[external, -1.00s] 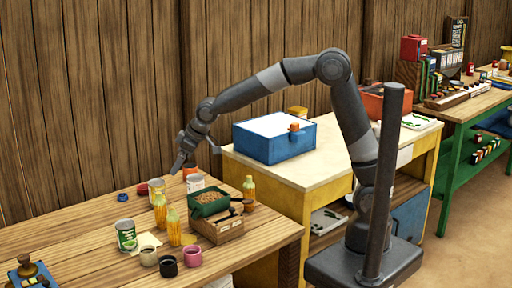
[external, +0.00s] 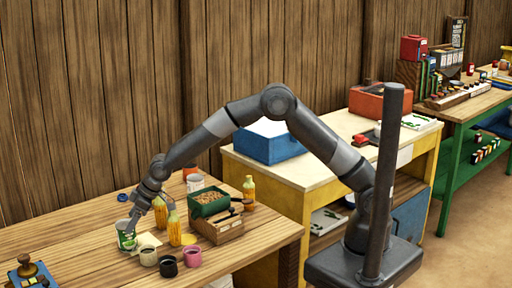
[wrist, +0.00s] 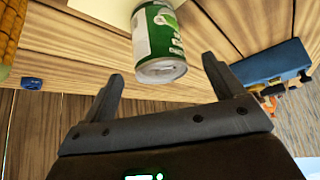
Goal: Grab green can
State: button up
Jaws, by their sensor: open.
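The green can (external: 123,240) has a green label and a pale band, and stands on the wooden table (external: 80,268). In the wrist view the green can (wrist: 158,40) appears just beyond my fingertips, between the lines of the two fingers. My gripper (wrist: 161,78) is open and empty. In the external view my gripper (external: 136,228) is at the can's upper right side and partly covers it. I cannot tell whether a finger touches the can.
Pink, black and cream cups (external: 168,266) stand in front. A green bin (external: 208,201) lies further right. A blue device (external: 32,272) sits at the front left. The table left of the can is clear.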

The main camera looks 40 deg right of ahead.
aim_at(127, 236)
jog(key=shift+x, duration=2.8)
jog(key=shift+r, duration=0.1)
jog(key=c, duration=1.3)
